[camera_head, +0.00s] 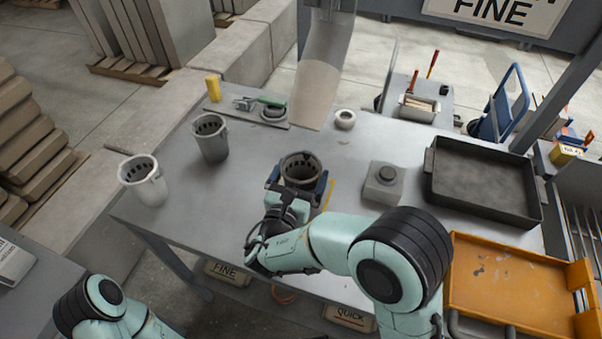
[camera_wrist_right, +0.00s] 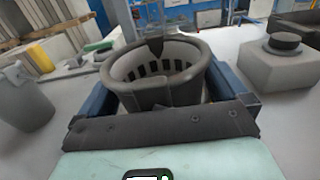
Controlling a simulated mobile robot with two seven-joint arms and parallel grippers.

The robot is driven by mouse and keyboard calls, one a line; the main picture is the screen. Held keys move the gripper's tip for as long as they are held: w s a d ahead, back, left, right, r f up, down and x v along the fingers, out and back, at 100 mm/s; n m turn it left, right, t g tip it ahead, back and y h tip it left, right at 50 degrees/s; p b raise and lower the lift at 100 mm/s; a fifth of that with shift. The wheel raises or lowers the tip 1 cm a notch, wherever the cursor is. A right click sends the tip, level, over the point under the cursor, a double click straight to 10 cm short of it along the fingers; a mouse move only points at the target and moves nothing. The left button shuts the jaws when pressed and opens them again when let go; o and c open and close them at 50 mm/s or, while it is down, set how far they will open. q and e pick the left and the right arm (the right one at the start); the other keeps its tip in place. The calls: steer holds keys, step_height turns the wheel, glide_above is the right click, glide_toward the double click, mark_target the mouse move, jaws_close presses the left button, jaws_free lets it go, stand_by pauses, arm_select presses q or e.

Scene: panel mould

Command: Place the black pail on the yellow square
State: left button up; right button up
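The black pail (camera_head: 301,165), a dark open bucket with slots inside its rim, stands upright near the middle of the grey table. My right gripper (camera_head: 298,182) has its blue fingers on both sides of it, seemingly against its wall. In the right wrist view the pail (camera_wrist_right: 160,88) fills the space between the fingers. Its base is hidden, so I cannot tell whether it touches the table. A yellow strip (camera_head: 329,195), likely an edge of the yellow square, shows just right of the pail; the rest is hidden. My left gripper is out of view.
A grey pail (camera_head: 210,139) and a paler pail (camera_head: 143,180) stand to the left. A block with a dark knob (camera_head: 383,184) and a black tray (camera_head: 483,182) are to the right. A pale chute-like column (camera_head: 318,80) rises behind. An orange tray (camera_head: 515,285) is at front right.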

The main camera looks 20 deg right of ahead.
steer(key=shift+r, duration=0.2)
steer(key=v, duration=1.2)
